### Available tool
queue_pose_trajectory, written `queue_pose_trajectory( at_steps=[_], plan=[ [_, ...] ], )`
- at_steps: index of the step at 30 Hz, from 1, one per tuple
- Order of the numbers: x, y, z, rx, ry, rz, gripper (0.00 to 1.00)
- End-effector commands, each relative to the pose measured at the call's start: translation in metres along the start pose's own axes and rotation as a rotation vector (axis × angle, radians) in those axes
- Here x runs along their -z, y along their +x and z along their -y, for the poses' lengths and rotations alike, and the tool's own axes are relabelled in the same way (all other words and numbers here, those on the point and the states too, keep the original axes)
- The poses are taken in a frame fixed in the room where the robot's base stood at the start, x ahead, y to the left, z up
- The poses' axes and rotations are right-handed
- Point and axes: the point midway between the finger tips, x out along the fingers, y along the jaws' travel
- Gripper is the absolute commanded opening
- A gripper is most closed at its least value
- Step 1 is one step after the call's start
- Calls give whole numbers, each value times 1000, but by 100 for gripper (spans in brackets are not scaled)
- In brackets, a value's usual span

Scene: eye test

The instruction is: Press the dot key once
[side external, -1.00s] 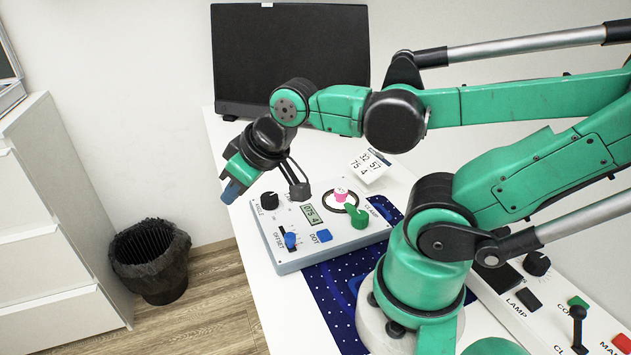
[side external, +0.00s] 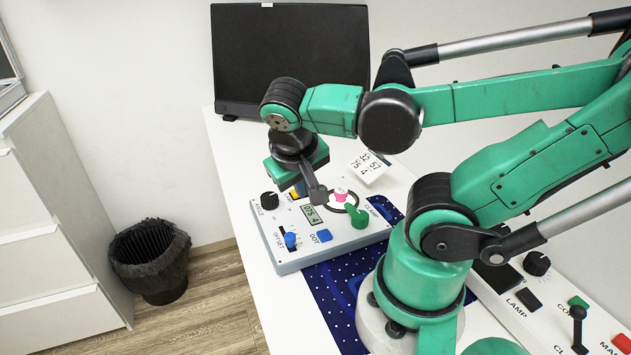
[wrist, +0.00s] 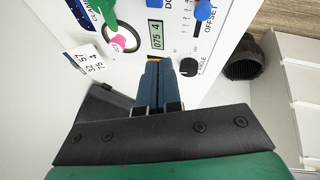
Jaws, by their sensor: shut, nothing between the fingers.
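The dot key (side external: 324,236) is a small blue button with DOT printed beside it, near the front edge of the white control box (side external: 291,265). In the wrist view the dot key (wrist: 154,3) shows at the top edge, partly cut off. My gripper (wrist: 152,65) is shut and empty, its blue fingers together. In the side view my gripper (side external: 300,188) points down over the box's back part, by a yellow piece (side external: 291,195) that it partly hides. It is apart from the dot key, with the display between them. Whether the fingertips touch the box is unclear.
The box also has a display (side external: 314,214) reading 075 4, a black knob (side external: 269,201), a blue OFFSET control (side external: 290,240), a green clamp handle (side external: 356,216) and a pink piece (side external: 340,195). A numbered card (side external: 368,167) stands behind. A monitor (side external: 290,55) is at the back.

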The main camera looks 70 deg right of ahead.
Motion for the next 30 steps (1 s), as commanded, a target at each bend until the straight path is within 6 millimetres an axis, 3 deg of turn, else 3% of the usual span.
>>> queue_pose_trajectory(
  at_steps=[3,8,20,30],
  plan=[
    [-4,-4,-23,-155,137,11,0],
    [-6,-7,-36,-247,226,5,0],
    [-7,-5,-35,-249,229,5,0],
    [-18,25,-24,-247,228,6,0]
  ],
)
